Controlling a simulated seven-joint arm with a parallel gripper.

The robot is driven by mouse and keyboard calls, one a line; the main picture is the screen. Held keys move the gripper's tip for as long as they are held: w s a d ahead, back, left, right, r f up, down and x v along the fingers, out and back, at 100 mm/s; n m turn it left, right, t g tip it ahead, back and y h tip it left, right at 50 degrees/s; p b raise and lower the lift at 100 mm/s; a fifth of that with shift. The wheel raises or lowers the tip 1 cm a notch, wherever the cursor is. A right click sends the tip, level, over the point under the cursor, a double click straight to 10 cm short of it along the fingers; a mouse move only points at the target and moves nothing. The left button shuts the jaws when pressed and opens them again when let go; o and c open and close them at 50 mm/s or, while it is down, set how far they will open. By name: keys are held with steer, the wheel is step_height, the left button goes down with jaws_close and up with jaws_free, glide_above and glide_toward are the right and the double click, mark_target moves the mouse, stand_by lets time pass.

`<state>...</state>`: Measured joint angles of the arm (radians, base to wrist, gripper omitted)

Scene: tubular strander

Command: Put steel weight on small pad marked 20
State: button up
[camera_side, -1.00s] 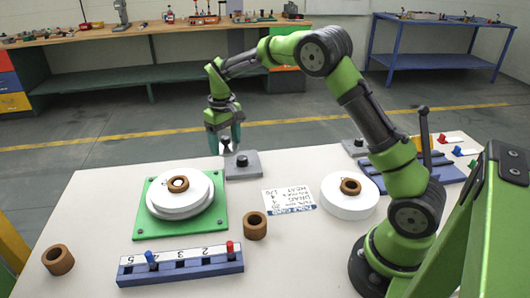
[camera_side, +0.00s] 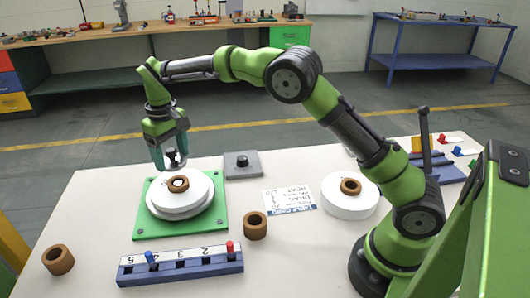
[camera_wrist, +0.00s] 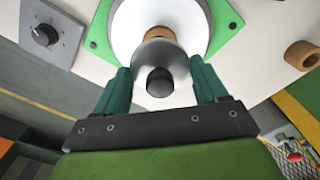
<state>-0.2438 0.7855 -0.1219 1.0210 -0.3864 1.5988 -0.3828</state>
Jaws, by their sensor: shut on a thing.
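My gripper (camera_side: 170,152) is shut on the steel weight, a rounded grey metal piece with a black knob; the weight (camera_wrist: 158,57) shows between the teal fingers in the wrist view. In the side view the weight (camera_side: 173,158) is a small dark shape below the fingers. It is over the back edge of a white round disc (camera_side: 160,207) on a green plate (camera_side: 221,217); I cannot tell whether it touches the disc. A brown ring (camera_side: 178,184) sits on the disc, partly behind the weight in the wrist view. I cannot make out a small pad marked 20.
A grey plate with a black knob (camera_side: 242,161) lies right of the green plate. Brown rings (camera_side: 255,226) (camera_side: 58,260) stand on the table. A numbered blue rail (camera_side: 180,267) lies in front. A white disc with a ring (camera_side: 349,204) and a written card (camera_side: 289,200) are to the right.

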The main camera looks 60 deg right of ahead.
steer(key=shift+f, duration=2.8)
steer(key=o, duration=1.3)
step_height(320, 180, up, 17)
steer(key=shift+f, duration=0.1)
